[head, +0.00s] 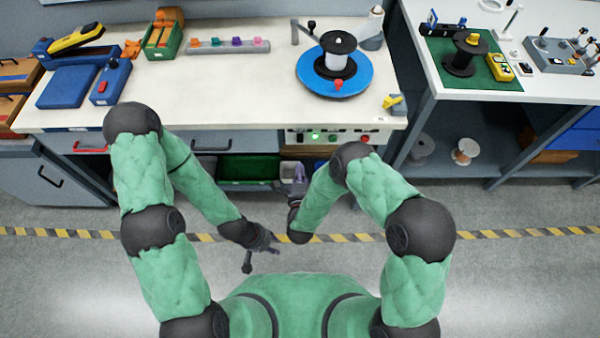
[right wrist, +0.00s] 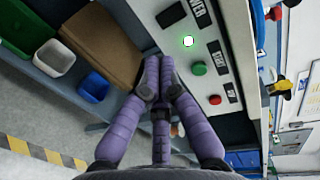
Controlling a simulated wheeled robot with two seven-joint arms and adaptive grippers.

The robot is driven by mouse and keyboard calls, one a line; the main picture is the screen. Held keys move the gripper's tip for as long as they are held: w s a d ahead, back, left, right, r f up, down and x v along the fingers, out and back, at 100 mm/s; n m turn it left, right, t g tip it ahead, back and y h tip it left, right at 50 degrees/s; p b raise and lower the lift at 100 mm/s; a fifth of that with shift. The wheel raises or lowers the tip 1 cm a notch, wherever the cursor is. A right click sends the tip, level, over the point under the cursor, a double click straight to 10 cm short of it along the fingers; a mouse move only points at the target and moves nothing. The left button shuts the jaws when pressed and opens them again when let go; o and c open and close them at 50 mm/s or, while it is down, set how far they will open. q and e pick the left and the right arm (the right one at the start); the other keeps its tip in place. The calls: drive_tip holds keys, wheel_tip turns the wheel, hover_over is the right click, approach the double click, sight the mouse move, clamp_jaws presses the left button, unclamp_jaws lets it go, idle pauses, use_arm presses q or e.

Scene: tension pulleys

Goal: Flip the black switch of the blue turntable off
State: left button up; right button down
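The blue turntable (head: 309,84) sits on the white workbench, with a black-flanged spool (head: 337,62) of white material on it. A control panel (head: 348,137) on the bench front carries a lit green light, a green button and a red button. In the right wrist view a black switch (right wrist: 172,15) sits beside the POWER label and the lit green light (right wrist: 188,42). My right gripper (head: 298,174) is in front of the bench, below the panel. Its purple fingers (right wrist: 159,66) are together and empty, apart from the switch. My left gripper (head: 276,244) hangs low over the floor; its fingers are too small to judge.
A green button (right wrist: 199,69) and a red button (right wrist: 215,99) lie along the panel. Below the bench is a shelf with bins, including a blue bin (right wrist: 94,86). A second bench (head: 480,93) stands to the right. The floor before the benches is clear.

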sight(300, 142)
drive_tip(key=w+f+b, duration=0.1)
drive_tip(key=w+b, duration=0.1)
drive_tip(key=w, duration=0.8)
drive_tip(key=shift+f, duration=0.25)
drive_tip(key=shift+w, duration=0.1)
drive_tip(key=shift+b, duration=0.35)
